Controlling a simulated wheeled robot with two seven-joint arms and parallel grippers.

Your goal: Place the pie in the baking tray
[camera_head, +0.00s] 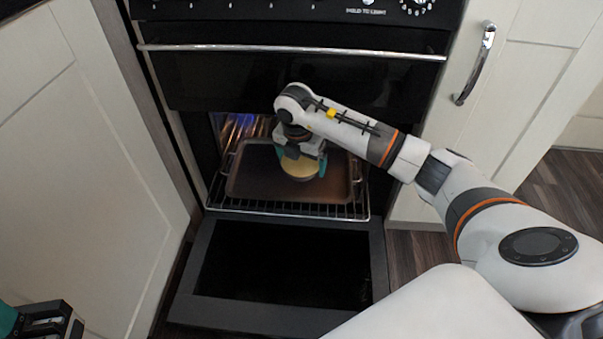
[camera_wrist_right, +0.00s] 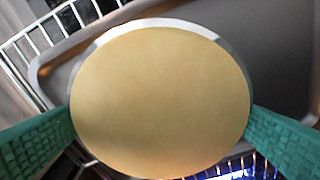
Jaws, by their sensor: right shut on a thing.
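The pie (camera_head: 299,171) is round with a pale golden top and sits between the teal fingers of my right gripper (camera_head: 301,160). In the right wrist view the pie (camera_wrist_right: 160,100) fills the middle, with a pale rim, and a finger presses each side. My right gripper is shut on it. The brown baking tray (camera_head: 247,182) lies on the oven rack, and the pie is over its middle. The tray (camera_wrist_right: 285,55) also shows behind the pie in the wrist view. I cannot tell whether the pie touches the tray. My left gripper (camera_head: 38,325) shows only partly at the bottom left corner.
The wire oven rack (camera_head: 290,208) sticks out of the oven. The oven door (camera_head: 205,300) is folded down in front. A dark upper panel with a metal handle (camera_head: 290,51) is above. White cabinets (camera_head: 85,190) flank the oven. The tray has bare room around the pie.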

